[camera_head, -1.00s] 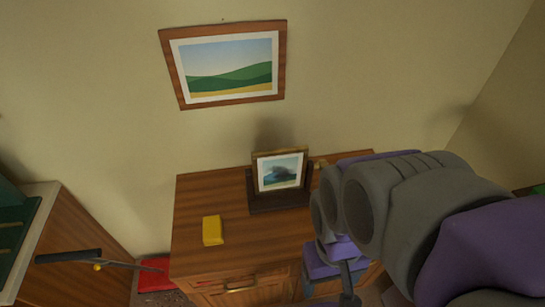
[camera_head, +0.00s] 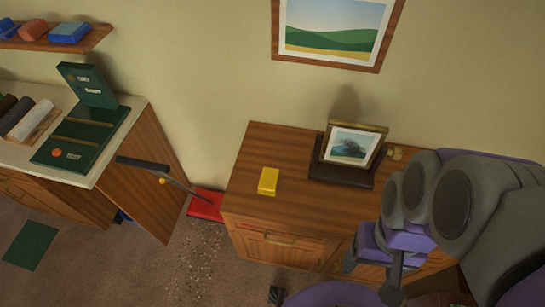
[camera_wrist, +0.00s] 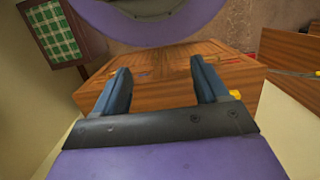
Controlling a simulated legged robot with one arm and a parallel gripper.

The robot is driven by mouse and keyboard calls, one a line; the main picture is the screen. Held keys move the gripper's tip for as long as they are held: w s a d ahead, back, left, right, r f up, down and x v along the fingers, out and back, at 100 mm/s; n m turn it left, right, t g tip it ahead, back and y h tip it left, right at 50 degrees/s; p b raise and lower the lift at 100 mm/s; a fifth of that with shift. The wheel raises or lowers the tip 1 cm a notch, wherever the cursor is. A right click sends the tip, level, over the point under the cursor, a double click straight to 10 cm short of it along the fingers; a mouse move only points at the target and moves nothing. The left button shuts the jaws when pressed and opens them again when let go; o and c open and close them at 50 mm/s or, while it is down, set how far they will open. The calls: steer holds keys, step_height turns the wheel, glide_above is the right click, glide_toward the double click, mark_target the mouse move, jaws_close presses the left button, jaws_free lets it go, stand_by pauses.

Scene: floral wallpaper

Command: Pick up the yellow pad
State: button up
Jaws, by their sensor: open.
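The yellow pad (camera_head: 268,181) is a small yellow block lying flat on the left part of the wooden cabinet top (camera_head: 285,150). My gripper (camera_head: 373,270) is to the right of the pad and apart from it, near the cabinet's front right in the head view. In the wrist view, my gripper (camera_wrist: 160,70) has its two blue-grey fingers spread with nothing between them. A small yellow patch (camera_wrist: 235,94) shows beside the right finger; I cannot tell whether it is the pad.
A framed picture on a dark stand (camera_head: 345,165) stands right of the pad. A counter with a green stand (camera_head: 80,135) is further left. The cabinet top around the pad is clear.

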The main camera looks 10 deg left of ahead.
steer(key=shift+o, duration=1.4)
steer(key=shift+w, duration=0.25)
steer(key=shift+o, duration=1.1)
steer(key=w+a+f, duration=0.1)
steer(key=w+a, duration=0.2)
steer(key=w, duration=0.9)
steer(key=shift+a+f+t, duration=0.3)
steer(key=shift+f+t, duration=0.1)
steer(key=t+b, duration=0.1)
steer(key=t, duration=0.1)
glide_above(269, 178)
steer(key=s, duration=0.1)
step_height(269, 178, down, 16)
steer(key=f, duration=0.4)
steer(key=f+b, duration=0.1)
steer(key=f, duration=0.3)
steer(key=w+f+b, duration=0.1)
steer(key=f, duration=0.3)
steer(key=shift+a, duration=0.35)
steer(key=shift+d+f+b, duration=0.15)
steer(key=shift+f+b, duration=0.25)
steer(key=shift+f, duration=0.95)
steer(key=shift+d+f+b, duration=0.15)
steer(key=shift+f+b, duration=0.2)
steer(key=shift+f, duration=0.95)
